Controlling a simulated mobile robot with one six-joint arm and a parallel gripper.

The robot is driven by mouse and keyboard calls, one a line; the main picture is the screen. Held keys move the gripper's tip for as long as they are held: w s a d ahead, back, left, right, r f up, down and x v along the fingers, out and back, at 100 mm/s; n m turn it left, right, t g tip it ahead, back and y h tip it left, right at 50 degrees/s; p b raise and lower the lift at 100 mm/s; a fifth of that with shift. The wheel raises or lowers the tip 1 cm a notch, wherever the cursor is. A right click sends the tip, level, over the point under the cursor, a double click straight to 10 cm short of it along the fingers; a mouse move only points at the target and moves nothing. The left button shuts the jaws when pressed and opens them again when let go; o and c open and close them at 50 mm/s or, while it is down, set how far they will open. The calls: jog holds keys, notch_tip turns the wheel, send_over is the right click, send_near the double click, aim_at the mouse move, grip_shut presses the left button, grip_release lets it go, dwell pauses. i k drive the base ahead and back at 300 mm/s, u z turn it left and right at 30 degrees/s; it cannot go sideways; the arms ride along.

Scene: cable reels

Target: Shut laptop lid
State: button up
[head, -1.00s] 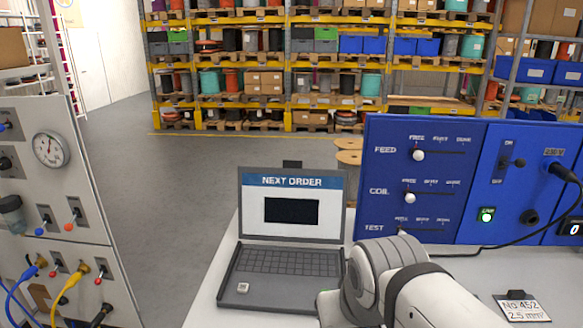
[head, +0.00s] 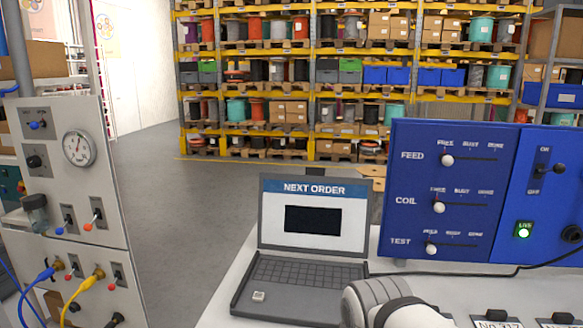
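The laptop stands open on the white table, its lid (head: 313,217) upright with a "NEXT ORDER" page and a black box on the screen. Its dark keyboard base (head: 295,287) lies flat toward me. A small pale square sits on the base's front left. My arm, grey and white, shows at the bottom edge and covers the base's right front corner. My gripper is outside the picture.
A blue panel (head: 478,190) with FEED, COIL and TEST sliders stands right of the laptop. A black cable (head: 450,274) runs along the table before it. A grey panel (head: 95,228) with gauge and cables stands at left. Label cards (head: 497,322) lie front right.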

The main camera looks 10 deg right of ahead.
aim_at(313, 213)
jog(key=u, duration=1.5)
jog(key=k, duration=0.55)
jog(key=z, duration=1.4)
jog(key=i, duration=1.05)
